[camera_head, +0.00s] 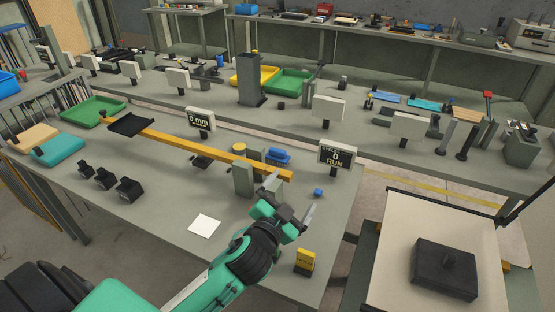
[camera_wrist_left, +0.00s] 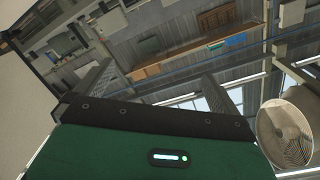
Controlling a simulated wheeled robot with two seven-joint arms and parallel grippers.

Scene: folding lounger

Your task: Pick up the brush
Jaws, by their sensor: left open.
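I cannot make out a brush for certain. A small blue item (camera_head: 278,156) with a ridged edge lies on the near bench behind the yellow beam; I cannot tell if it is the brush. My left gripper (camera_head: 291,198) is open and empty above the bench's right part, in front of the beam's right end. In the left wrist view its two fingers (camera_wrist_left: 157,82) stand apart with nothing between them, with only the room's far wall and windows beyond. My right gripper is not in view.
The yellow beam (camera_head: 200,150) with a black tray end crosses the near bench (camera_head: 160,215).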

